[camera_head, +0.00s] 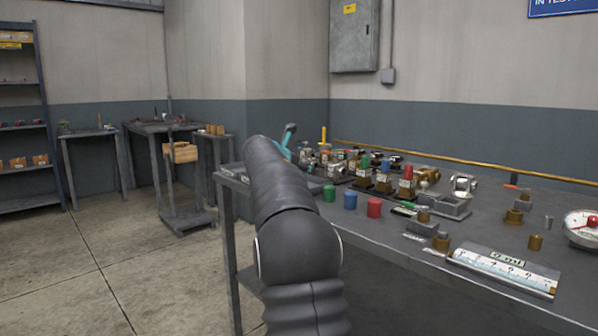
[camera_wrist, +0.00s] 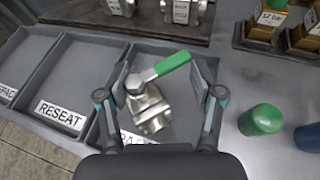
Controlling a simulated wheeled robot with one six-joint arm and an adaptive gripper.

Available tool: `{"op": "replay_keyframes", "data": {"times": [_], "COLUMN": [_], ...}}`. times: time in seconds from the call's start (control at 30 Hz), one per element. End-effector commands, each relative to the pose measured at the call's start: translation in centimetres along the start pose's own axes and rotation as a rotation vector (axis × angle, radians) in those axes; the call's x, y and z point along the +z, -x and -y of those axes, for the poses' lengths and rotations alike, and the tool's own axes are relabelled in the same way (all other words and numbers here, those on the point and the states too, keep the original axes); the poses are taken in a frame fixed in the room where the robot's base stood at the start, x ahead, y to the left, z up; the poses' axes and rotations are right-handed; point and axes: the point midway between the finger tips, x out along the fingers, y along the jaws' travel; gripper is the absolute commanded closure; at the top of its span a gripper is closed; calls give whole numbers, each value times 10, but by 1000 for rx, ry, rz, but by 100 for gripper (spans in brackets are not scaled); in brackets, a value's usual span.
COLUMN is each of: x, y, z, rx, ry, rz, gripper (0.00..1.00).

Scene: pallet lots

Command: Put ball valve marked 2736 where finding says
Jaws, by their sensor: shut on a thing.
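The ball valve (camera_wrist: 150,102) is a silver metal body with a green lever handle (camera_wrist: 172,64). In the wrist view it is between the two fingers of my gripper (camera_wrist: 160,88), which is shut on it. The valve is over the rightmost of three grey trays (camera_wrist: 232,75); I cannot tell whether it touches the tray floor. The valve's number cannot be read. The middle tray is labelled RESEAT (camera_wrist: 61,114). The right tray's label (camera_wrist: 128,137) is partly hidden by my gripper, and the left tray's label is cut off. In the head view my arm hides the valve.
Green (camera_wrist: 262,119) and blue (camera_wrist: 309,138) caps stand right of the trays. A board (camera_wrist: 88,14) with more tagged valves lies behind. In the head view, the bench (camera_head: 400,290) also carries a red cap (camera_head: 374,208), a gauge (camera_head: 583,228) and several fittings.

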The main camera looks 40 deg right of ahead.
Motion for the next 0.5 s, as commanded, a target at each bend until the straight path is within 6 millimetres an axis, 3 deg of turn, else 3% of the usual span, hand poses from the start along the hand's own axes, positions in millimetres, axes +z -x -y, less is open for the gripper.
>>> {"op": "replay_keyframes", "data": {"times": [0.33, 0.37, 0.43, 0.5], "x": [-1, -2, -2, -2], "y": [0, -1, 0, 0], "z": [0, 0, 0, 0], "rx": [2, 1, 1, 1], "ry": [-1, 0, 0, 0], "rz": [3, 1, 1, 1], "gripper": [100, 31, 14, 8]}}
